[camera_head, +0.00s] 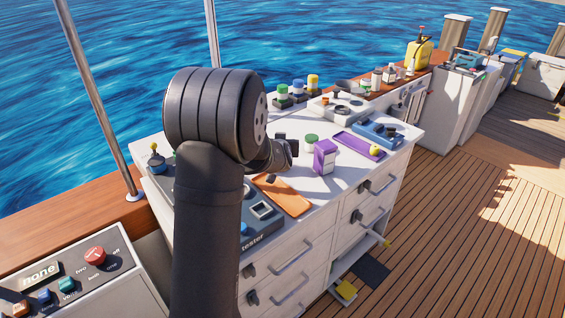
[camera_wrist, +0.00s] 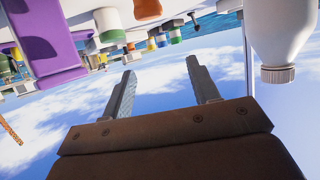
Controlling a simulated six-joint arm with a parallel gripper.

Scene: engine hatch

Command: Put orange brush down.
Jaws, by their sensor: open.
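My gripper (camera_wrist: 162,82) is open in the wrist view, its two grey fingers apart with nothing between them. In the head view my gripper (camera_head: 285,152) is low over the white counter, left of the purple box, partly hidden behind my arm. I cannot pick out an orange brush in either view; my arm hides part of the counter. An orange board or tray (camera_head: 288,199) lies near the counter's front edge, with a small dark item on it.
The counter holds a purple box (camera_head: 324,157), a green-lidded jar (camera_head: 311,141), a purple tray (camera_head: 357,146) and a blue device (camera_head: 378,133). The wrist view is upside down, with a white bottle (camera_wrist: 281,30) at right. Several drawers front the counter.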

